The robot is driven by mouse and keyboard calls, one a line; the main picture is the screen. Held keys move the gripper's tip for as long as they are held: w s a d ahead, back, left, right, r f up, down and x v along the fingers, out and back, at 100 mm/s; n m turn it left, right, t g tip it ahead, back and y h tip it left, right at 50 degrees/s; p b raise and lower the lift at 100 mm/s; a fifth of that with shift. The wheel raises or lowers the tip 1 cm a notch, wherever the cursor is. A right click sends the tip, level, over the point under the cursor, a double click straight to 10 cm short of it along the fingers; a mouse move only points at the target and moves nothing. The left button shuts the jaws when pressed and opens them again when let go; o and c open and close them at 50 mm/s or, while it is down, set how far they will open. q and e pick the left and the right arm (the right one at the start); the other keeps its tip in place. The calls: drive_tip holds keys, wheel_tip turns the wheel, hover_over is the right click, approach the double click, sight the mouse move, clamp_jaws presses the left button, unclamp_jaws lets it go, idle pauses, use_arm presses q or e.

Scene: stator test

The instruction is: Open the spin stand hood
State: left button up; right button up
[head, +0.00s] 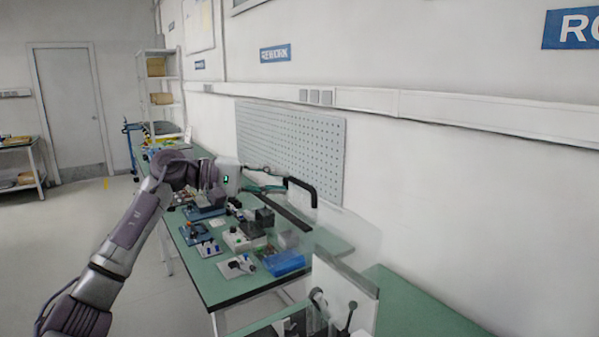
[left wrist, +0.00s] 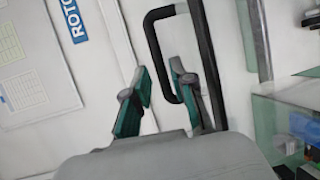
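The spin stand hood (head: 345,238) is a faint, see-through cover at the right of the table in the head view. Its black U-shaped handle (head: 301,181) stands near the wall side. My left gripper (head: 268,180) is just left of the handle. In the left wrist view, my left gripper (left wrist: 160,80) has its two teal-padded fingers apart. The black handle (left wrist: 154,40) runs down into the space by the fingertips, nearer the right finger; I cannot tell whether it touches. My right gripper is not in view.
The green table (head: 225,281) carries a blue bin (head: 284,262) and several small parts and fixtures below my left arm. A white panel (head: 340,292) with black levers stands at the front right. A pegboard (head: 291,147) hangs on the wall behind.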

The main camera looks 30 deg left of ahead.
sight(294, 183)
use_arm(q)
drive_tip(key=p+x, duration=0.1)
drive_tip(key=x, duration=0.3)
drive_tip(key=shift+r+p, duration=0.15)
drive_tip(key=shift+p, duration=0.15)
drive_tip(key=shift+w+d+f, duration=0.2)
drive_tip(key=shift+w+d, duration=0.15)
clamp_jaws()
